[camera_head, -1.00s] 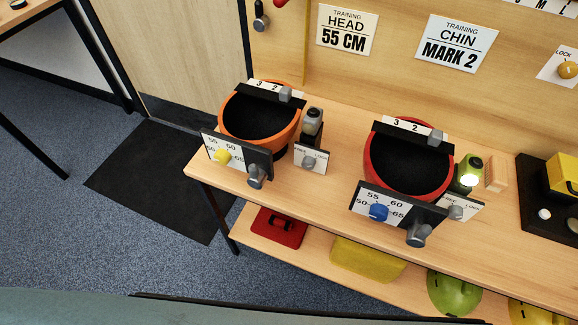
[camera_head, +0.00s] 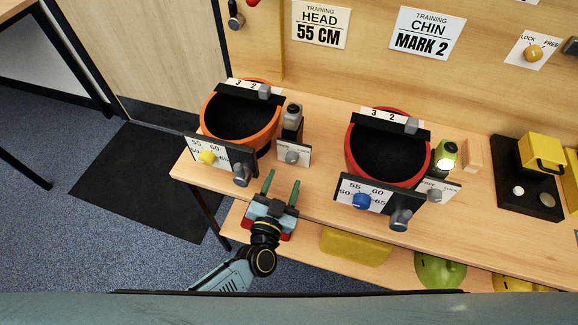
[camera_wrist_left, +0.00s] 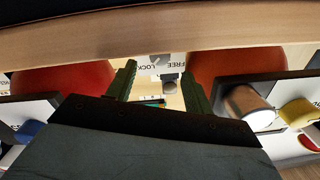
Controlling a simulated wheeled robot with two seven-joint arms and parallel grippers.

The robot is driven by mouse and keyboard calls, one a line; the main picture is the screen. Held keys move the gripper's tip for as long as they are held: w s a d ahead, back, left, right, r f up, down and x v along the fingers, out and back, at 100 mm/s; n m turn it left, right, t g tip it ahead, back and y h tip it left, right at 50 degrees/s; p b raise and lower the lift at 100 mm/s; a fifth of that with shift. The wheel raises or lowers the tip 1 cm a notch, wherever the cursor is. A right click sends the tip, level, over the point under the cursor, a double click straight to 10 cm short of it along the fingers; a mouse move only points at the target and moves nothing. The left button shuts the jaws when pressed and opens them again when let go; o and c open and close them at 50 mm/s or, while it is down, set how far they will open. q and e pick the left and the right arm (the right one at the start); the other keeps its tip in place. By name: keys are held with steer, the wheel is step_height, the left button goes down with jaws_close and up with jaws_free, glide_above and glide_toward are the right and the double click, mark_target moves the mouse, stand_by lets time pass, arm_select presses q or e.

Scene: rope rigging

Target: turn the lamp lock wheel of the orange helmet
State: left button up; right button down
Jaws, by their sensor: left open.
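The orange helmet (camera_head: 207,108) hangs open side up at the left of the bench and shows at the right in the left wrist view (camera_wrist_left: 235,64). To its right stands a dark lamp (camera_head: 292,120) above a white FREE/LOCK plate (camera_head: 282,149). The grey lamp lock wheel (camera_head: 292,156) sits on this plate. In the left wrist view the wheel (camera_wrist_left: 169,86) shows between the fingers. My left gripper (camera_head: 282,178) is open and empty, just in front of and below the wheel, apart from it. My right gripper is not in view.
The orange helmet's yellow knob (camera_head: 207,157) and grey knob (camera_head: 241,174) stick out left of my gripper. The red helmet (camera_head: 350,150), with its blue knob (camera_head: 361,201), stands to the right. A lower shelf holds a yellow item (camera_head: 355,245) and a green helmet (camera_head: 438,270).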

mark_target(291, 162)
arm_select(q)
steer(key=b+x, duration=0.1)
steer(key=x, duration=0.5)
steer(key=shift+c, duration=0.4)
steer(key=shift+s, duration=0.1)
steer(key=c, duration=0.9)
steer(key=shift+f+n, duration=0.1)
steer(key=shift+n, duration=1.3)
steer(key=o, duration=1)
steer(key=p+v, duration=0.2)
steer(key=v, duration=1.1)
steer(key=shift+s+a, duration=0.1)
steer(key=shift+s, duration=0.1)
